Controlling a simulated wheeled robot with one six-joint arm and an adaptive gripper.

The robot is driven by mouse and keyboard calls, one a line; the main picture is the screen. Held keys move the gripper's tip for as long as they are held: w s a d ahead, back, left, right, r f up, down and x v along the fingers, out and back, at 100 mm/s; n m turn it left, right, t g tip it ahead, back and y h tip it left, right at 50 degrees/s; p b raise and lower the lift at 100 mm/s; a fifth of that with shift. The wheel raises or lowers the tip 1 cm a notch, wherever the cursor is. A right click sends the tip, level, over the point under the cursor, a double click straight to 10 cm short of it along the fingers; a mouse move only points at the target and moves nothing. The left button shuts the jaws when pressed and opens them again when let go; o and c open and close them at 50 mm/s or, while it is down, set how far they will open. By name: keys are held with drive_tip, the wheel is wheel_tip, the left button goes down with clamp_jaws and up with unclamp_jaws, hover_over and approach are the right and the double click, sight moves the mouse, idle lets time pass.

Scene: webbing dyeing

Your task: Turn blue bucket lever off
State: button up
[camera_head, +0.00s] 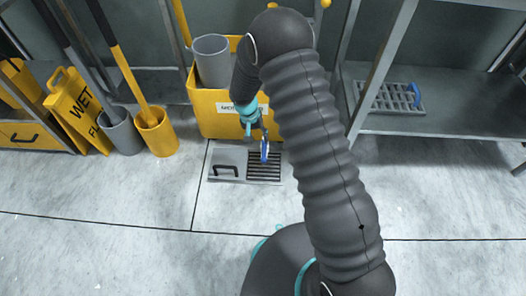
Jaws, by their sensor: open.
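My gripper (257,136) is at the end of my bent arm, in front of the yellow mop cart and above a floor drain. Its jaws are open. A small blue and silver part (264,151) shows at its tip, above the drain; I cannot tell whether it is a finger or a separate thing. I see no blue bucket or bucket lever for certain. My arm hides part of the middle of the view.
The floor drain (225,158) has a grate and a black handle. The yellow cart (210,110) carries a grey bucket (212,60). A yellow bucket (158,135), a grey bucket (122,132) and a wet floor sign (77,105) stand left. A blue-handled rack (390,97) lies on the right shelf.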

sight(263, 153)
drive_tip(key=f, duration=0.3)
drive_tip(key=d+f, duration=0.1)
drive_tip(key=f, duration=0.2)
drive_tip(key=d+f, duration=0.1)
drive_tip(key=f, duration=0.2)
drive_tip(key=shift+f+b, duration=0.3)
clamp_jaws()
